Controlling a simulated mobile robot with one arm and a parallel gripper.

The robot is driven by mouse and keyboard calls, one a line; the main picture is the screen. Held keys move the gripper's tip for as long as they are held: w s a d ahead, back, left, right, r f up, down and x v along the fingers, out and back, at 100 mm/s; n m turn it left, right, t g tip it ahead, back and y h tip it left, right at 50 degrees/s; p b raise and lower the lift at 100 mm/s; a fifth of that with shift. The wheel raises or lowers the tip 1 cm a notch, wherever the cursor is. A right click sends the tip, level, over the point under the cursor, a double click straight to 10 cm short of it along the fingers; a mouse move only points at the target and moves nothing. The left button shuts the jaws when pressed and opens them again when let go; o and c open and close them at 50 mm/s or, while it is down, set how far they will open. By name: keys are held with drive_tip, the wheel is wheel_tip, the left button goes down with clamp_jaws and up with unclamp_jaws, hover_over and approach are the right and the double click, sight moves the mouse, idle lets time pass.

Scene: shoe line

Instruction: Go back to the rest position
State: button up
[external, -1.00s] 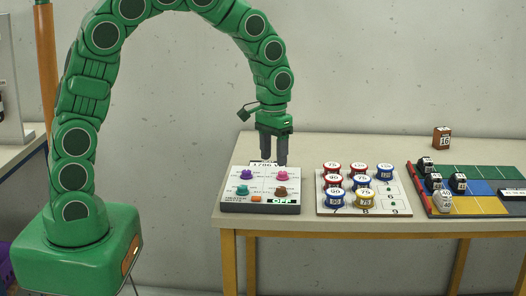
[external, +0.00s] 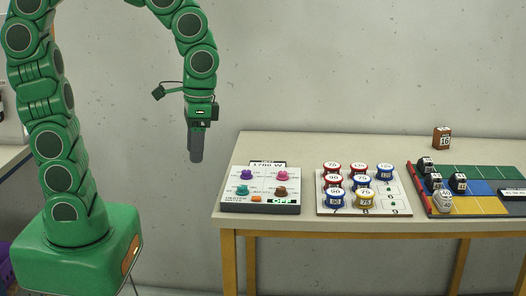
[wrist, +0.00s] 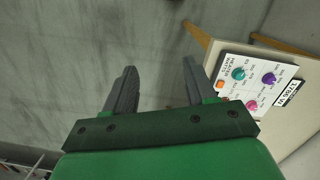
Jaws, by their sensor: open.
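My gripper (external: 197,146) hangs pointing down in free air, to the left of the table (external: 310,146) and apart from it. In the wrist view its two grey fingers (wrist: 158,95) stand apart with nothing between them, over bare floor. The control box (external: 261,189) with purple, pink, teal and brown knobs sits at the table's left end. The box also shows in the wrist view (wrist: 240,88), to the right of the fingers.
A white board (external: 390,205) with several numbered round pieces is right of the control box. Further right lies a green, blue and yellow tray (external: 480,205) with dark blocks and one white piece. A brown block (external: 441,138) marked 16 stands behind. Air left of the table is clear.

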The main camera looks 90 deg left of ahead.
drive_tip(key=s+d+m, duration=0.1)
drive_tip(key=s+d, duration=0.1)
drive_tip(key=s, duration=0.4)
drive_tip(key=s+d+m, duration=0.2)
drive_tip(key=s+d, duration=0.1)
drive_tip(key=s, duration=0.4)
drive_tip(key=shift+s+d+r+m+g, duration=0.3)
drive_tip(key=shift+d+r, duration=0.05)
drive_tip(key=shift+r, duration=0.05)
